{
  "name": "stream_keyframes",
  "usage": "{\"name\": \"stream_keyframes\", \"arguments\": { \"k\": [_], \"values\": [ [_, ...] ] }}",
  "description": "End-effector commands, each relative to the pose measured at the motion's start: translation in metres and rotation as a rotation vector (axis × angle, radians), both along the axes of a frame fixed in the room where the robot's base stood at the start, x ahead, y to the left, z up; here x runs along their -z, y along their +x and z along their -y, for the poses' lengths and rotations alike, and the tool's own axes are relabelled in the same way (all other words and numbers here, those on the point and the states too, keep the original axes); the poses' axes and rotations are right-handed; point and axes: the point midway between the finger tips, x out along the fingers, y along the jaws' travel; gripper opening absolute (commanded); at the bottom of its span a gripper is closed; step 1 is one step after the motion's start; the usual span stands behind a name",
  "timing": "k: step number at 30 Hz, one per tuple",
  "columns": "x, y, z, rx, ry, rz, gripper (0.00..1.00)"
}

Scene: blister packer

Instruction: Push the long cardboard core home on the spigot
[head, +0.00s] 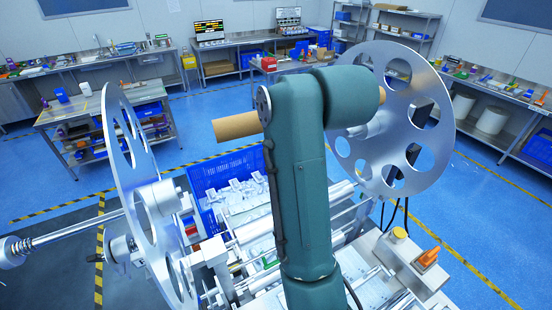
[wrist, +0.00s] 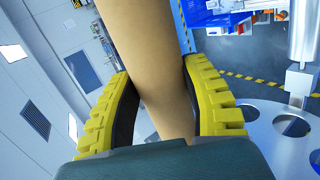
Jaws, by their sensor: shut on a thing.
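The long cardboard core (head: 237,127) is a plain tan tube. My gripper is hidden in the head view. A silver hub part (head: 377,123) shows in front of the right disc. Whether it is the spigot, and whether the core touches it, I cannot tell.
The right reel disc (head: 437,140) and left reel disc (head: 118,150) have round holes and flank the machine. A blue crate (head: 208,178) and silver rollers lie below. An orange-topped item (head: 428,257) stands at the front right. Benches line the walls.

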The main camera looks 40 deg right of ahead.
Motion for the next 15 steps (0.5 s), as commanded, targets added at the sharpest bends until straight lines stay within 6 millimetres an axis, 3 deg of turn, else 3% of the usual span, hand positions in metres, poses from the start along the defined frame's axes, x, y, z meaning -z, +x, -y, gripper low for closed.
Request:
{"name": "stream_keyframes", "arguments": {
  "k": [15],
  "values": [
    [0.1,-0.004,-0.006,-0.101,-0.004,0.01,0.09]
  ]
}}
